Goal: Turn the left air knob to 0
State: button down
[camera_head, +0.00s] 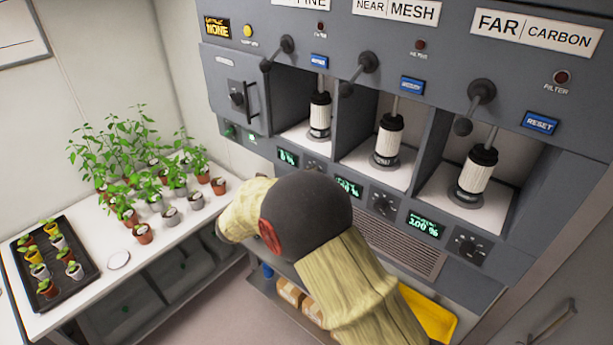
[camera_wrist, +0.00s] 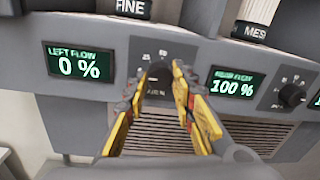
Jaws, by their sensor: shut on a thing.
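The left air knob (camera_wrist: 157,71) is a dark round dial on the grey panel, with a printed scale around it. My gripper (camera_wrist: 160,78) has its yellow and dark fingers on both sides of the knob, shut on it. The left flow display (camera_wrist: 74,65) beside it reads 0 % in green digits. In the head view that display (camera_head: 287,157) is small, and the knob's top edge (camera_head: 312,164) just shows above my arm. My arm hides the gripper there.
The middle flow display (camera_wrist: 232,84) reads 100 %, with its own knob (camera_wrist: 291,95) to the right. The right display (camera_head: 425,224) also reads 100 %. Filter cartridges and levers stand above the panel. A white table with potted plants (camera_head: 143,233) is at left.

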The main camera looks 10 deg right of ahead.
jog(key=shift+f, duration=0.15)
jog(key=c, duration=1.6)
grip_release()
jog(key=shift+o, duration=0.6)
jog(key=v, duration=1.2)
jog(key=shift+w+a, duration=0.1)
